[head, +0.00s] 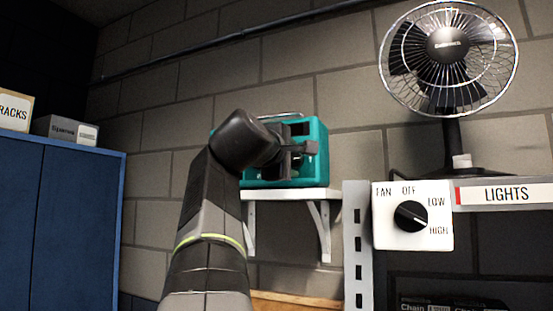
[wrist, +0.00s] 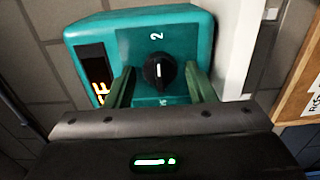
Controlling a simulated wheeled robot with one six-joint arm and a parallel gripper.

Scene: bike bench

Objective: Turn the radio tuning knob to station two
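The teal radio (head: 313,133) stands on a white wall shelf, its front partly hidden by my arm in the head view. In the wrist view the radio (wrist: 105,37) shows a black round tuning knob (wrist: 160,73) with a white pointer mark roughly in line with the printed "2" (wrist: 157,37) above it. Another label below the knob is mostly hidden. My gripper (wrist: 159,72) is open, with one finger on each side of the knob and visible gaps between. In the head view my gripper (head: 292,156) is in front of the radio.
The white shelf (head: 290,195) sits on brackets. To the right are a fan (head: 447,55), a fan switch box (head: 385,232) with a black dial, and a LIGHTS label (head: 505,194). A blue cabinet (head: 60,220) stands at left. An orange-lit display (wrist: 100,92) is left of the knob.

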